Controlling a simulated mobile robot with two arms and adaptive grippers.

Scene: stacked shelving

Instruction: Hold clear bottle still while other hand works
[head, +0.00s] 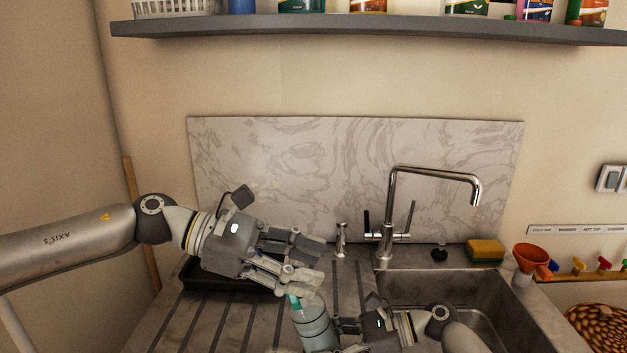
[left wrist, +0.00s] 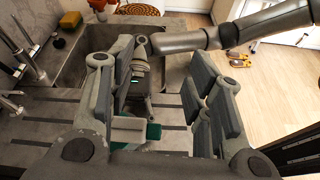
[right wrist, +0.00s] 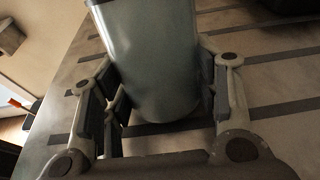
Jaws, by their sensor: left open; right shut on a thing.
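The clear bottle (head: 314,328) stands on the grooved drainer at the bottom of the head view, with a teal-green top (head: 294,301). My right gripper (head: 342,336) is shut on the bottle from the right. In the right wrist view the bottle's grey-blue body (right wrist: 152,60) sits between the fingers, its base near the counter. My left gripper (head: 308,268) is open, just above and behind the bottle's top, and its lower finger partly covers that top. In the left wrist view, pale and teal-green parts (left wrist: 135,130) show between the open fingers.
The sink (head: 470,290) and tall tap (head: 390,215) are to the right. A yellow-green sponge (head: 485,250) and orange funnel (head: 530,257) sit along its back edge. A dark tray (head: 235,284) lies behind my left gripper. A shelf (head: 370,26) crosses above.

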